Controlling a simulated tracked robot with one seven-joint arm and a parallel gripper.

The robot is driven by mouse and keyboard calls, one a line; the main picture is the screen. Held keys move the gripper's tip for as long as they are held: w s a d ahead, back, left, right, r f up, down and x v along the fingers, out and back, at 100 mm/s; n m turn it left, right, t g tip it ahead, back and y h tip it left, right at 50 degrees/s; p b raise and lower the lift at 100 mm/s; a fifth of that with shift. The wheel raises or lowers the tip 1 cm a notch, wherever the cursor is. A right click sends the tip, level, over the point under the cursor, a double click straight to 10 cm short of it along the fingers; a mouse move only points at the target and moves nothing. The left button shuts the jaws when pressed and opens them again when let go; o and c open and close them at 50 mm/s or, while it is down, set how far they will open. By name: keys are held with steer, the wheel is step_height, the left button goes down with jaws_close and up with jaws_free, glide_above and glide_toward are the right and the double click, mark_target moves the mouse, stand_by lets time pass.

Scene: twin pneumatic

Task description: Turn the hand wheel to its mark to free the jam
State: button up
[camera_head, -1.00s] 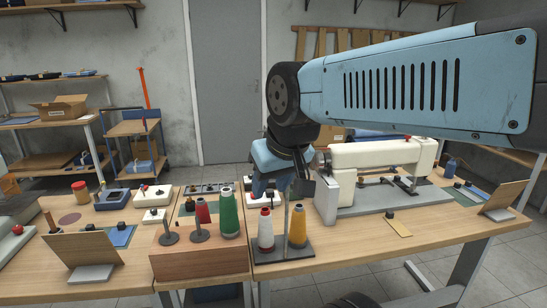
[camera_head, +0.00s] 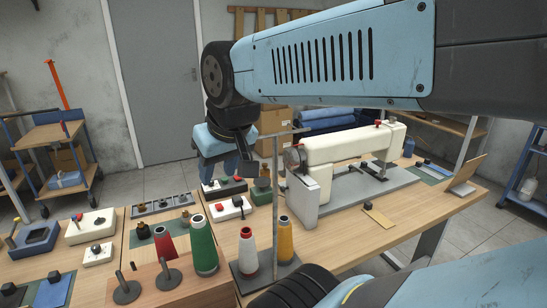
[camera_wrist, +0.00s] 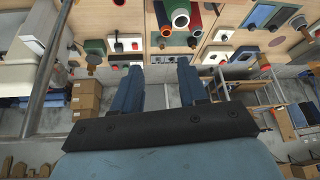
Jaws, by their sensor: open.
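The hand wheel (camera_head: 292,158) is a round, greyish disc at the left end of the white sewing machine (camera_head: 340,146) in the head view. A small red part sits beside it. Its mark is too small to make out. My gripper (camera_head: 224,178) hangs to the left of the wheel, apart from it, pointing down over the back of the table. Its fingers are small in the head view. In the wrist view my gripper (camera_wrist: 160,80) has two blue fingers spread wide with nothing between them. I cannot make out the wheel in the wrist view.
A thin upright post with a crossbar (camera_head: 275,195) stands between my gripper and the machine. Green (camera_head: 202,245), red, white (camera_head: 248,255) and orange (camera_head: 285,240) thread cones stand in front. Small switch boxes (camera_head: 230,208) lie below my gripper. The tabletop right of the cones is mostly clear.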

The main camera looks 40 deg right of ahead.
steer(key=shift+o, duration=0.2)
steer(key=shift+d, duration=0.1)
steer(key=o, duration=0.3)
steer(key=shift+w+d+f, duration=0.15)
steer(key=shift+w+d, duration=0.05)
steer(key=o, duration=0.7)
steer(key=w+d+f+n+g+h, duration=0.1)
steer(key=d, duration=0.1)
steer(key=w+d+f+n+g, duration=0.1)
steer(key=d+f, duration=0.1)
steer(key=w+d+f+g+h, duration=0.1)
steer(key=d+g, duration=0.1)
steer(key=shift+w+d+f+n+h, duration=0.15)
steer(key=shift+w+f+n+h, duration=0.15)
steer(key=shift+w+n, duration=0.1)
steer(key=shift+o, duration=0.2)
steer(key=n+g+h, duration=0.6)
steer(key=n+h, duration=0.8)
steer(key=h, duration=0.1)
glide_toward(287, 160)
steer(key=x, duration=1.2)
steer(key=shift+w+d, duration=0.15)
steer(key=shift+d, duration=0.05)
steer(key=shift+c, duration=0.2)
steer(key=shift+a, duration=0.1)
steer(key=c, duration=0.7)
